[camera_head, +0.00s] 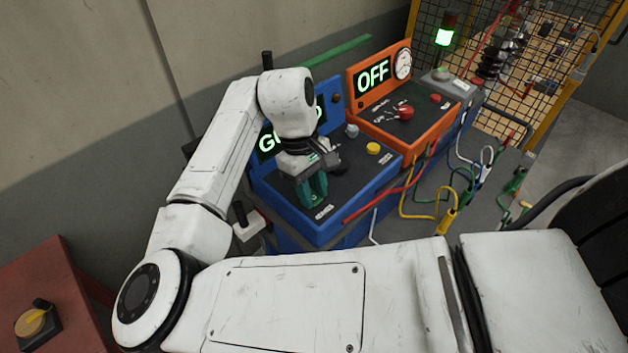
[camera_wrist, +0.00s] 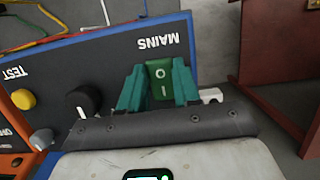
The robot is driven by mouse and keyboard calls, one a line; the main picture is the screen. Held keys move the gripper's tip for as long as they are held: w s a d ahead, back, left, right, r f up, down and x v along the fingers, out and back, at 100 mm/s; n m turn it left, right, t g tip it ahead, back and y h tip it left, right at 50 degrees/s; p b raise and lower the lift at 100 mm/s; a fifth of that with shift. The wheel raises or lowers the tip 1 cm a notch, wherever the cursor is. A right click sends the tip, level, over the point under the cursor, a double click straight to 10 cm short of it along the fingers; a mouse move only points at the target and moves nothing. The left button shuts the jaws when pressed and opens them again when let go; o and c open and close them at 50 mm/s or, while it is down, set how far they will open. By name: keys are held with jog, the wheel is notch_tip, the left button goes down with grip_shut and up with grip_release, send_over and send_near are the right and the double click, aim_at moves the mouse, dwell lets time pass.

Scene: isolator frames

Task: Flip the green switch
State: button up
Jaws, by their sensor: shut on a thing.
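The green switch (camera_wrist: 160,82) shows in the wrist view on the dark face of the blue panel (camera_wrist: 70,58), below the upside-down MAINS label. It bears an O and an I mark. My gripper (camera_wrist: 159,88) is shut on the switch, with one teal finger on each side of it. In the head view my gripper (camera_head: 312,188) reaches down onto the front part of the blue panel (camera_head: 335,232). There the fingers mostly hide the switch.
A black knob (camera_wrist: 84,101) and a yellow button (camera_wrist: 23,99) sit to the left of my gripper in the wrist view. An orange panel (camera_head: 421,137) reading OFF stands beside the blue one. Cables (camera_head: 404,190) run along the right side.

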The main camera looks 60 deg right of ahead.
jog(key=shift+w, duration=0.1)
dwell(0.3)
jog(key=o, duration=1.1)
jog(key=shift+c, duration=0.2)
jog(key=shift+r, duration=0.1)
jog(key=b+v, duration=0.1)
jog(key=v, duration=0.9)
jog(key=shift+w+r, duration=0.25)
jog(key=shift+w, duration=0.05)
jog(key=shift+s+d+f, duration=0.1)
